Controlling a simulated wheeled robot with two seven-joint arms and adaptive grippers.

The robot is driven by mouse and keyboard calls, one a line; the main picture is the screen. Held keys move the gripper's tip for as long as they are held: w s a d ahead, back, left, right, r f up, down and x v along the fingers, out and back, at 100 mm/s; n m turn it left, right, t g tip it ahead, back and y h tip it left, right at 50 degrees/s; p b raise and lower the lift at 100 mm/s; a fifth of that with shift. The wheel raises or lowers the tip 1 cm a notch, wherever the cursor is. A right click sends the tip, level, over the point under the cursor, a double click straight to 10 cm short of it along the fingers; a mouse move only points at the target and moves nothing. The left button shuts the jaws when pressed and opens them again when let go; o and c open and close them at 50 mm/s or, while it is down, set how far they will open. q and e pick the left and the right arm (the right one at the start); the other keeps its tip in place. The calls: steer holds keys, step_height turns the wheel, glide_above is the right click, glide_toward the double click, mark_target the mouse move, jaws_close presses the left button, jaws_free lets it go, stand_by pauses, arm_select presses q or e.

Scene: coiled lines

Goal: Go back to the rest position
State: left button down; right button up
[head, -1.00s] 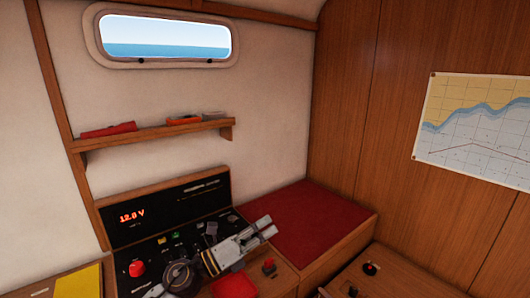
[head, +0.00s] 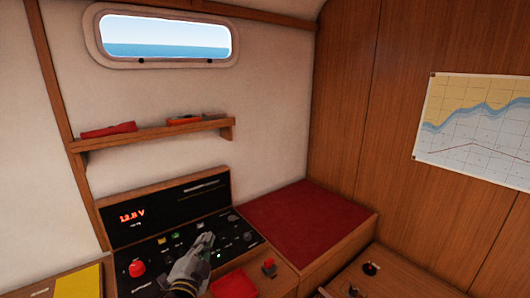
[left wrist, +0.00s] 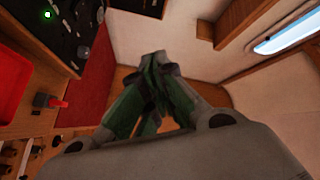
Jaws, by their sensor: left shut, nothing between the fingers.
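My left gripper (head: 206,238) shows in the head view over the lower right part of the switch panel (head: 155,247). Its fingers are shut with nothing held, and it points up and away from me. In the left wrist view the closed grey-green fingers (left wrist: 157,58) meet in the middle, with the cabin wall and wood trim behind them. A corner of the dark panel with a lit green light (left wrist: 47,14) is at the upper left of that view. My right gripper is in neither view.
A red tray (head: 234,284) and a red-topped lever (head: 269,267) are close to the right of the gripper. A red knob (head: 137,268) stands on the panel's left. A red cushion (head: 305,230) lies behind right. A shelf (head: 150,134) is on the wall above.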

arm_select(q)
steer(key=s+a+f+n+g, duration=0.2)
steer(key=s+f+n+g, duration=0.1)
steer(key=s+f, duration=0.2)
steer(key=s+a+f+n+g+y, duration=0.1)
steer(key=s+f+n+g, duration=0.2)
steer(key=s+f, duration=0.3)
steer(key=s+a+f+n+g, duration=0.2)
steer(key=s+f+g, duration=0.3)
steer(key=f, duration=0.3)
steer(key=shift+s+a+n+y, duration=0.3)
steer(key=shift+n+y, duration=0.1)
steer(key=shift+n, duration=0.2)
steer(key=s+f+n+g+h, duration=0.1)
steer(key=s+f+g, duration=0.25)
steer(key=s, duration=0.45)
steer(key=s+f+g, duration=0.2)
steer(key=s+f, duration=0.1)
steer(key=f, duration=3)
steer(key=s+a+f, duration=0.3)
steer(key=s+f, duration=1.6)
steer(key=s, duration=0.3)
steer(key=shift+s+f+g, duration=0.2)
steer(key=shift+f+g, duration=0.1)
steer(key=shift+g, duration=0.05)
